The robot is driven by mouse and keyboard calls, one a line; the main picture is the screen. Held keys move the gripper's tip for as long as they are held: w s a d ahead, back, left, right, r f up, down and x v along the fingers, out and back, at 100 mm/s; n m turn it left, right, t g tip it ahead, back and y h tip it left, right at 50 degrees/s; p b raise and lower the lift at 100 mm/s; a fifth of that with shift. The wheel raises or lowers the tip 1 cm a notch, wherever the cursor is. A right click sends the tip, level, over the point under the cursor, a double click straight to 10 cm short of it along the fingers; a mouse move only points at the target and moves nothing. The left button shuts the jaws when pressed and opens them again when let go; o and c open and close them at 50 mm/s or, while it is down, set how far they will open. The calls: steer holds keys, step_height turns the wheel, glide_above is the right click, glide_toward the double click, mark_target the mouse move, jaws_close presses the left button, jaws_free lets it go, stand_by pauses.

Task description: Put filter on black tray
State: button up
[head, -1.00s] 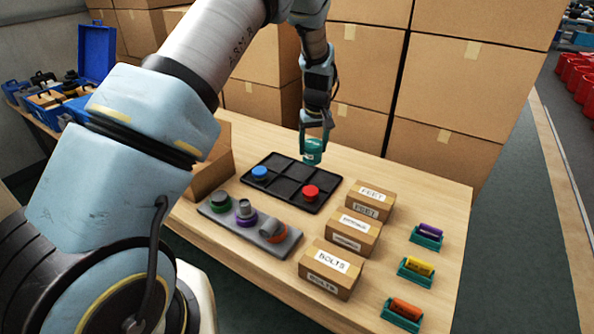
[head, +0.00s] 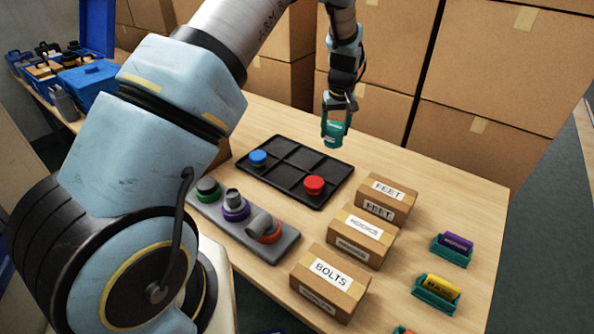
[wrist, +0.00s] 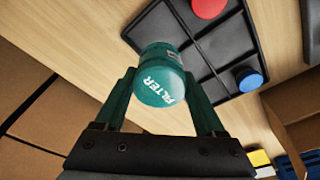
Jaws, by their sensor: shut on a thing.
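My gripper (head: 336,122) is shut on a teal cylindrical filter (head: 333,135), held in the air just beyond the far right corner of the black tray. In the wrist view the filter (wrist: 161,76) sits between the two teal fingers, with its "FILTER" label readable. The black tray (head: 283,182) lies flat on the wooden table and is divided into several compartments. A blue cap (head: 257,158) is in its far left compartment and a red cap (head: 314,184) in a near right one. The wrist view also shows the tray (wrist: 190,20).
A grey holder (head: 284,240) with green, purple and orange-ringed parts stands in front of the tray. Small boxes labelled FEET (head: 386,197), HOOKS (head: 361,232) and BOLTS (head: 330,281) line its right. Large cartons (head: 480,130) stand behind the table.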

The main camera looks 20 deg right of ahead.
steer(key=shift+w+d+f+b, duration=0.1)
steer(key=shift+w+f+b, duration=0.1)
steer(key=shift+f, duration=0.25)
steer(key=shift+w+d+f+b, duration=0.1)
steer(key=shift+f+b, duration=0.05)
steer(key=shift+f, duration=0.3)
step_height(320, 180, down, 10)
steer(key=p, duration=0.3)
steer(key=shift+r, duration=0.15)
steer(key=o, duration=1.3)
steer(key=shift+r+p, duration=0.15)
steer(key=shift+p, duration=0.25)
steer(key=r+b, duration=0.1)
steer(key=r, duration=0.2)
steer(key=s+r+b, duration=0.1)
steer(key=r+b, duration=0.1)
steer(key=r, duration=0.2)
steer(key=r+b, duration=0.1)
steer(key=r, duration=0.2)
steer(key=shift+s+r, duration=0.2)
steer(key=shift+s, duration=0.1)
steer(key=shift+s+a+r, duration=0.1)
steer(key=shift+a+r, duration=0.05)
steer(key=shift+r, duration=0.5)
